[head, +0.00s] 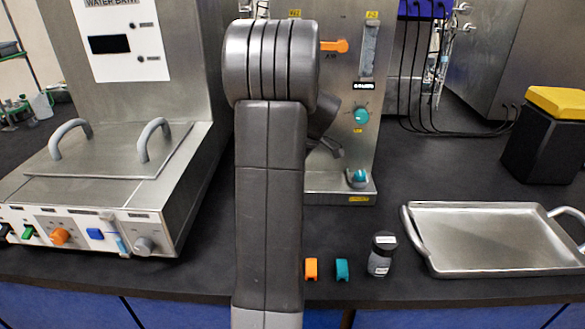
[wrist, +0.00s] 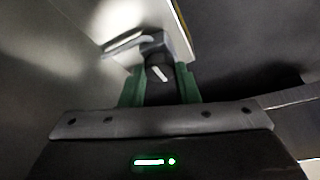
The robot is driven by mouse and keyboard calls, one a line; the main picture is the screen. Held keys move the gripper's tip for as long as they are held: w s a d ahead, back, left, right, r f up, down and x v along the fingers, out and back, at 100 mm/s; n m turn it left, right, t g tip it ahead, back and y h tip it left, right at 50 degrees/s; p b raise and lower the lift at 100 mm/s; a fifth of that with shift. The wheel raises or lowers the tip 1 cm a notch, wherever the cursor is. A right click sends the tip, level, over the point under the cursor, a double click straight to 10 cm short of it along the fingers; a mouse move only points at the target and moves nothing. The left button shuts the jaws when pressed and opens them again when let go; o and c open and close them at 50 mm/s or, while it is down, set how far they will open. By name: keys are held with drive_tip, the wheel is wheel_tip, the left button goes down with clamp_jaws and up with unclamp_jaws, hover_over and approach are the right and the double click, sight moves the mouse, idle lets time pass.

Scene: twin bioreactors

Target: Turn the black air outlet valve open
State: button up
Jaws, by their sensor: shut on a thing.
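In the wrist view, a dark knob with a white line on its face, which looks like the black air outlet valve (wrist: 157,66), sits at the edge of a pale panel. My gripper (wrist: 160,84) has its two green fingers on either side of this knob and is shut on it. The white line on the knob is tilted. In the head view, my arm stands in front of the bioreactor panel (head: 338,185) and hides the valve and my gripper's fingertips.
On the panel's right side are an orange valve (head: 335,46) and a teal knob (head: 361,115). A water bath (head: 110,170) stands at left. A lidded jar (head: 381,255) and a metal tray (head: 490,235) are at front right.

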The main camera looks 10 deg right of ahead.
drive_tip(key=o, duration=1)
drive_tip(key=shift+c, duration=0.2)
drive_tip(key=v, duration=1.3)
drive_tip(key=shift+d+r, duration=0.15)
drive_tip(key=shift+r, duration=0.2)
drive_tip(key=x, duration=1.4)
drive_tip(key=shift+s, duration=0.1)
drive_tip(key=shift+r, duration=0.15)
